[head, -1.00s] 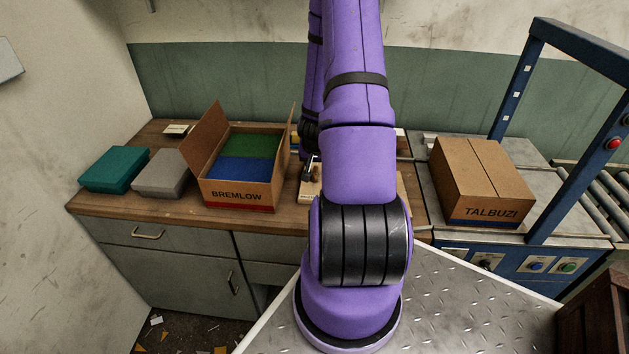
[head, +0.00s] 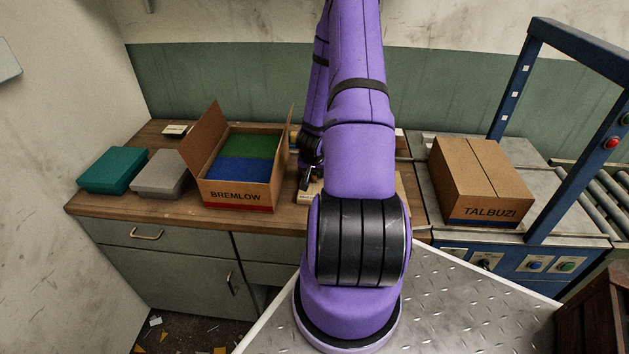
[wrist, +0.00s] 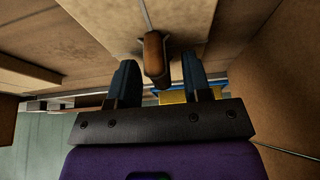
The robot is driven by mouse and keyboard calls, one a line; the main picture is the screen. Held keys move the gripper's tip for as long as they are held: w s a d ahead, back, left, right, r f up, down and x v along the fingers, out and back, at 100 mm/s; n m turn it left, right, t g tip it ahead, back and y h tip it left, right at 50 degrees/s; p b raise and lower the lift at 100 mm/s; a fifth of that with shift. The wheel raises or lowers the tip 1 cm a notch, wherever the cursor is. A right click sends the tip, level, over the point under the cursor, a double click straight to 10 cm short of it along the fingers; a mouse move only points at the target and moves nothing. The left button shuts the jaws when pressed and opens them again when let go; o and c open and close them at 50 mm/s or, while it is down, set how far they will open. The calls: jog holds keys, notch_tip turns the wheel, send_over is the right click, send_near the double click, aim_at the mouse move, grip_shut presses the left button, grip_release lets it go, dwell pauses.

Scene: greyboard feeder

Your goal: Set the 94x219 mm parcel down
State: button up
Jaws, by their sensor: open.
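A pale, low parcel (head: 309,197) with partly readable lettering lies on the wooden bench, mostly hidden behind my arm. In the wrist view a pale board-like surface (wrist: 190,18) fills the top middle; I take it to be the same parcel. A brown grip-like piece (wrist: 154,55) in a grey bracket shows before it, between the finger lines. My gripper (wrist: 157,75) is open, its two dark fingers apart with a gap on each side of the brown piece. In the head view my gripper (head: 309,180) is just above the pale parcel; contact cannot be told.
An open BREMLOW carton (head: 236,195) holding green and blue packs stands just left of my gripper. Grey (head: 160,174) and teal (head: 113,169) boxes sit further left. A closed TALBUZI carton (head: 483,182) stands at right beside a blue frame (head: 575,165) and rollers.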

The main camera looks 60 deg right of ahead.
grip_shut()
jog(key=shift+r, duration=0.1)
